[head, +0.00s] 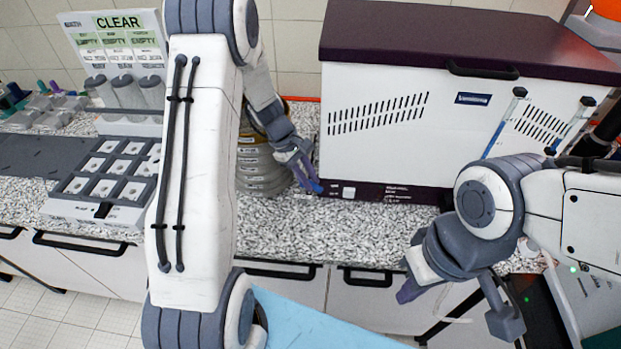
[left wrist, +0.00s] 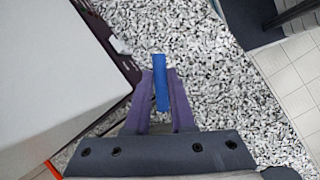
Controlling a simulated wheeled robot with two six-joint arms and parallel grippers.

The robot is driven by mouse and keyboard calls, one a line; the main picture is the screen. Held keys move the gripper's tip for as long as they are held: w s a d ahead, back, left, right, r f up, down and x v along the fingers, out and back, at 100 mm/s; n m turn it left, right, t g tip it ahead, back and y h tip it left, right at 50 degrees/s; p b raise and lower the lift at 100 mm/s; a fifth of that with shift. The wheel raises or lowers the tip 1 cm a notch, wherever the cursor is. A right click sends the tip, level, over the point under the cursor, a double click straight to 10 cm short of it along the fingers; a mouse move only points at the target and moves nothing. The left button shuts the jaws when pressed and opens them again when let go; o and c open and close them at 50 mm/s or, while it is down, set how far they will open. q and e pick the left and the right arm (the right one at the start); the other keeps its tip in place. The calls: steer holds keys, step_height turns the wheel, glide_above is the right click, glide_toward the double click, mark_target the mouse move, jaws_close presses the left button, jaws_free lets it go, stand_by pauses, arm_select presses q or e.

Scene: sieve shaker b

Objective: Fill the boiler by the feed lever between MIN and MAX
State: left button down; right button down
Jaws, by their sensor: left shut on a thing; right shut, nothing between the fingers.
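My left gripper (head: 314,183) is shut on a blue bar (left wrist: 160,82), low by the front left corner of a white cabinet (head: 400,120) with a dark lid. The bar sticks out past the purple fingertips in the left wrist view; whether it is the feed lever I cannot tell. My right gripper (head: 408,291) is shut and empty, in front of the counter at the right. Two slim blue-tipped rods or tubes (head: 506,120) (head: 572,125) stand tilted before the cabinet. No boiler label, MIN or MAX mark is readable.
A stack of round metal sieves (head: 262,165) stands behind my left arm. A rack with square slots (head: 105,180) and a board reading CLEAR (head: 118,22) are at the left. The speckled counter (head: 350,232) is bare in front of the cabinet.

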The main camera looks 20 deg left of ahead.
arm_select(q)
steer(key=c, duration=0.8)
jaws_free()
steer(key=shift+o, duration=0.2)
steer(key=b+v, duration=0.2)
steer(key=v, duration=0.8)
steer(key=shift+r, duration=0.3)
steer(key=c, duration=0.7)
steer(key=shift+s+d+y+p, duration=0.25)
steer(key=shift+y+p, duration=0.05)
steer(key=shift+p, duration=0.15)
jaws_close()
steer(key=s+d+f+n+y+b, duration=0.1)
steer(key=d+f+y, duration=0.3)
steer(key=f, duration=0.6)
steer(key=shift+s+d+f+g+b, duration=0.2)
steer(key=shift+g+b, duration=0.1)
steer(key=shift+b, duration=0.4)
